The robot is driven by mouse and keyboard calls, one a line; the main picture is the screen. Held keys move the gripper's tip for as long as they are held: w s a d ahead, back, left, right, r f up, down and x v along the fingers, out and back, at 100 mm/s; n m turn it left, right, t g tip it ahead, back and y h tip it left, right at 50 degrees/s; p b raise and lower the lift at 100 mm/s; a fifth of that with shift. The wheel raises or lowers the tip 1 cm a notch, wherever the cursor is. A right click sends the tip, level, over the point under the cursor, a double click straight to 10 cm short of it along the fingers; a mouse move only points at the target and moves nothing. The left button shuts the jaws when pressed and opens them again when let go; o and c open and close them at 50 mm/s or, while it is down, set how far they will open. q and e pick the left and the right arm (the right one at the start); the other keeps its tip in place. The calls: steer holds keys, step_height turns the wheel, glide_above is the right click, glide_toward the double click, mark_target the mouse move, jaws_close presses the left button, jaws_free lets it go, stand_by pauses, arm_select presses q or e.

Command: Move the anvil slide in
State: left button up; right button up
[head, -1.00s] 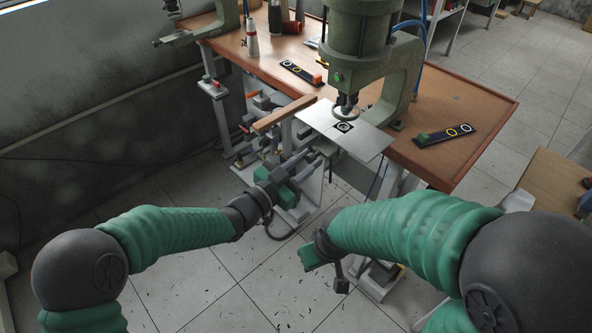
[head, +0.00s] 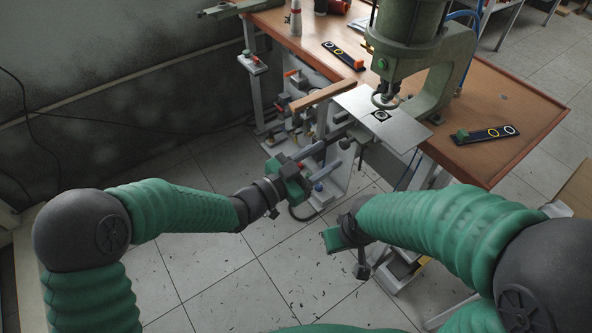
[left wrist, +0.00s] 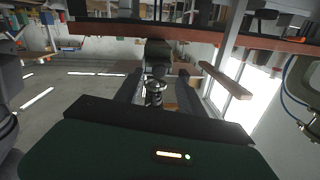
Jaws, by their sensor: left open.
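A green press (head: 405,50) stands on the brown table, its round ram foot just above a flat metal plate (head: 405,130). A black square with a pale ring (head: 381,115) lies on the plate under the ram; I cannot tell whether this is the anvil slide. My left gripper (head: 323,160) is open and empty, low in front of the table and below the plate. In the left wrist view its two dark fingers (left wrist: 157,88) are apart, with a metal knob or rod (left wrist: 156,90) showing between or beyond them. My right gripper (head: 345,240) hangs lower right; its fingers are unclear.
A black strip with an orange end (head: 343,56) lies left of the press. Another with a green end and two rings (head: 486,134) lies right of it. A wooden bar (head: 323,93) juts out at the table's left front. The floor (head: 190,260) is mostly clear.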

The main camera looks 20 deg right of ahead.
arm_select(q)
steer(key=v, duration=1.1)
steer(key=shift+p, duration=0.3)
steer(key=shift+d, duration=0.1)
steer(key=w+a+f+n+t+y+p, duration=0.1)
steer(key=w+a+n+y+p, duration=0.15)
steer(key=a+y, duration=0.45)
steer(key=w+a+f+n+t+y+p, duration=0.15)
steer(key=a+n+y+p, duration=0.25)
steer(key=a, duration=0.4)
steer(key=s+a+r+n+g+y+p, duration=0.1)
steer(key=s+a+n+g+y+p, duration=0.3)
steer(key=s+a, duration=1)
steer(key=s+n+g+y, duration=0.1)
steer(key=s+n+g, duration=0.1)
steer(key=n+g, duration=0.1)
steer(key=shift+n+y+p, duration=0.3)
steer(key=shift+n, duration=0.55)
